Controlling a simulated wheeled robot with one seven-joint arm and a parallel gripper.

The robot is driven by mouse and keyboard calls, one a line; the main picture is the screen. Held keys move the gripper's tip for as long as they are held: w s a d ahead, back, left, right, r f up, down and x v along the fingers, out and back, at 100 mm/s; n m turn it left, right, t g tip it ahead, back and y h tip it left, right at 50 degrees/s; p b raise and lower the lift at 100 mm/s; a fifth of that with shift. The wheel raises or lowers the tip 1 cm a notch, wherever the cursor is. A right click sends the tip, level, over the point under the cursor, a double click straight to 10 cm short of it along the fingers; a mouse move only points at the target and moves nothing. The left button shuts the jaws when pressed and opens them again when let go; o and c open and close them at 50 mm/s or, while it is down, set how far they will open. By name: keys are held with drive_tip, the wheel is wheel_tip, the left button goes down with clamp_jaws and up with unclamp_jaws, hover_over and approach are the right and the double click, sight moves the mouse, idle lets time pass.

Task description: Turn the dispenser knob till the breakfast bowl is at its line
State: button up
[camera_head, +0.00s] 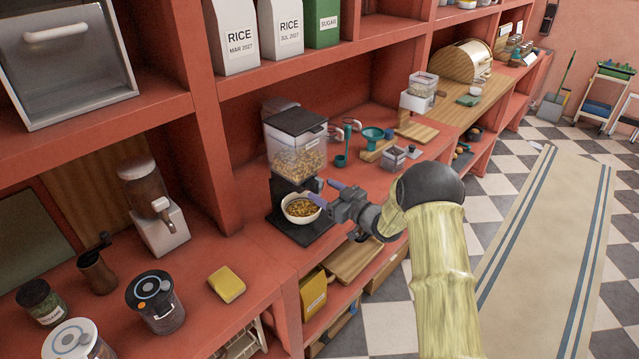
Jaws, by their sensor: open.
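The cereal dispenser (298,158) stands on the red counter, a clear hopper of cereal with a dark lid and dark base. The white breakfast bowl (301,219) sits under it on the base, with golden cereal inside. I cannot make out a fill line on the bowl.
A teal funnel (373,134), a small clear container (393,158) and a white-based dispenser (418,92) stand to the right. Rice bags (234,37) stand on the shelf above.

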sight(321, 190)
drive_tip(key=shift+p+x, duration=0.3)
drive_tip(key=shift+x, duration=1.25)
drive_tip(key=c, duration=1)
drive_tip(key=shift+o, duration=0.2)
drive_tip(key=shift+f+b, duration=0.2)
drive_tip(key=shift+b, duration=0.45)
